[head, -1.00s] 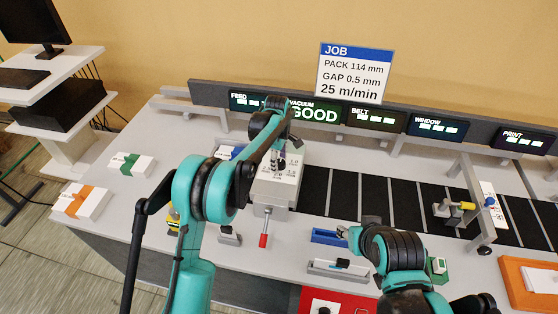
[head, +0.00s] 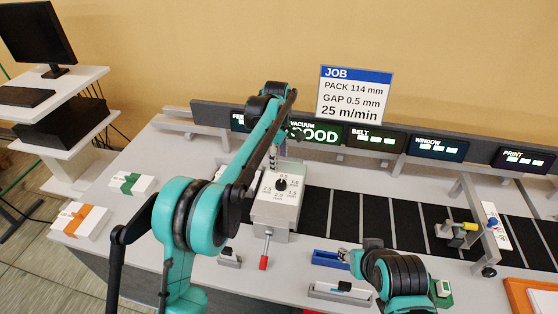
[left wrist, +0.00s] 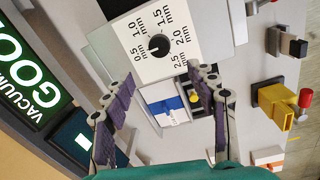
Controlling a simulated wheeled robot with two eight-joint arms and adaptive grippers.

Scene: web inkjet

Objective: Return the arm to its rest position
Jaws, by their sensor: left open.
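My left gripper (head: 273,160) hangs near the back of the white gap dial box (head: 278,197), above it. In the left wrist view, its two purple-padded fingers (left wrist: 160,74) are spread apart with nothing between them. The dial's black knob (left wrist: 158,45) lies beyond the fingertips in that view. The teal left arm reaches up and over from the lower left. My right gripper (head: 344,255) is low at the front, beside a blue block (head: 327,258); its fingers are too small to read.
A dark belt (head: 375,220) with light stripes runs right from the dial box. Displays (head: 375,139) line the back rail under a job sign (head: 354,96). A red-tipped lever (head: 264,262) sticks out in front. Green (head: 131,183) and orange (head: 78,220) banded packs lie at left.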

